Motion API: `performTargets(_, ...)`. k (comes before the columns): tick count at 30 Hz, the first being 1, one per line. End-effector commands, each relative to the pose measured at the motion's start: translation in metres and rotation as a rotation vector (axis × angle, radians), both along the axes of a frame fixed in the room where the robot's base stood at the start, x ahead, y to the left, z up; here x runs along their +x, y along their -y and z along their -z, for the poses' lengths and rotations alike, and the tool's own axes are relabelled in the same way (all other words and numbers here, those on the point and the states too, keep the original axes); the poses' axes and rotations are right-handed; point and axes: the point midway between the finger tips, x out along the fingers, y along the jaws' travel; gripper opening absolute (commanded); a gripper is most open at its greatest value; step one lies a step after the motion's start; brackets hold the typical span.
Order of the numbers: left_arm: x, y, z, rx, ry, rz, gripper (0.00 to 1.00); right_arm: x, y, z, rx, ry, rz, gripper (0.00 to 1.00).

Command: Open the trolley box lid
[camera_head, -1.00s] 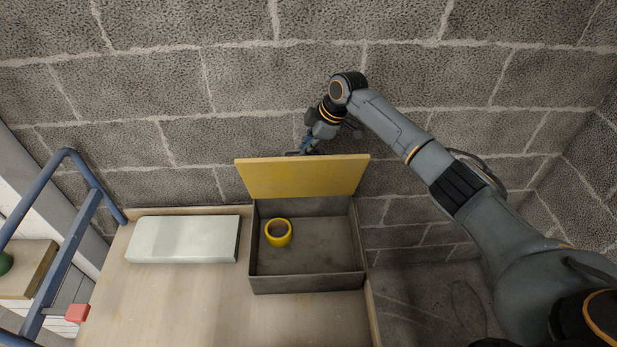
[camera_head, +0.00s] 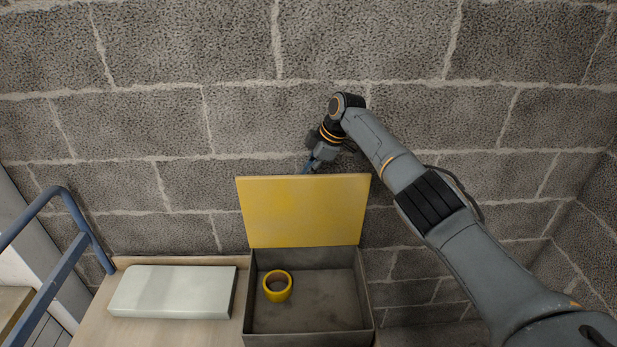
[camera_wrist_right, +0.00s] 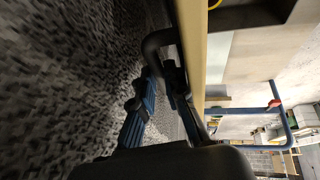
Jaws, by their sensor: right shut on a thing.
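The trolley box (camera_head: 310,338) is a dark grey open-topped box on the trolley. Its yellow lid (camera_head: 303,212) stands raised at the back edge, its inner face toward me, and the box interior is exposed. My right gripper (camera_head: 309,167) is behind the lid's top edge, its fingertips mostly hidden in the head view. In the right wrist view my right gripper (camera_wrist_right: 163,88) is shut on a dark curved handle (camera_wrist_right: 153,42) beside the lid, which shows there edge-on (camera_wrist_right: 192,50). My left gripper is not in view.
A yellow tape roll (camera_head: 277,286) lies inside the box. A pale flat block (camera_head: 172,292) lies left of the box on the wooden trolley top (camera_head: 90,335). A blue rail (camera_head: 68,265) stands at the left. A block wall (camera_head: 250,120) rises close behind the lid.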

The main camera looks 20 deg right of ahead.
Motion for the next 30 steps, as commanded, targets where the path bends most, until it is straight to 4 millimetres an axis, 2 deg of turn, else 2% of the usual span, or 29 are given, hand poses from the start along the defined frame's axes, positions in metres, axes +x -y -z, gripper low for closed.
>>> performTargets(1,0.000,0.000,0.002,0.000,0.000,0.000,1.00,-0.005,0.001,0.015,-0.008,-0.028,0.000,0.00)
performTargets(11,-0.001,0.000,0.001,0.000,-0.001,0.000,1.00,-0.005,0.001,0.014,-0.007,-0.029,0.002,0.00)
performTargets(12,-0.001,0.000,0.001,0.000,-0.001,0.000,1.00,-0.005,0.001,0.014,-0.007,-0.028,0.002,0.18)
performTargets(15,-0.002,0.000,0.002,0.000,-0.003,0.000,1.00,-0.004,0.001,0.012,-0.006,-0.024,0.002,0.36)
performTargets(26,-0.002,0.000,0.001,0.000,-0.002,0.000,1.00,-0.003,0.001,0.007,-0.001,-0.014,0.003,0.36)
performTargets(30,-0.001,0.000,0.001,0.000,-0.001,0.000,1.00,-0.004,0.004,-0.002,0.000,-0.011,0.003,0.36)
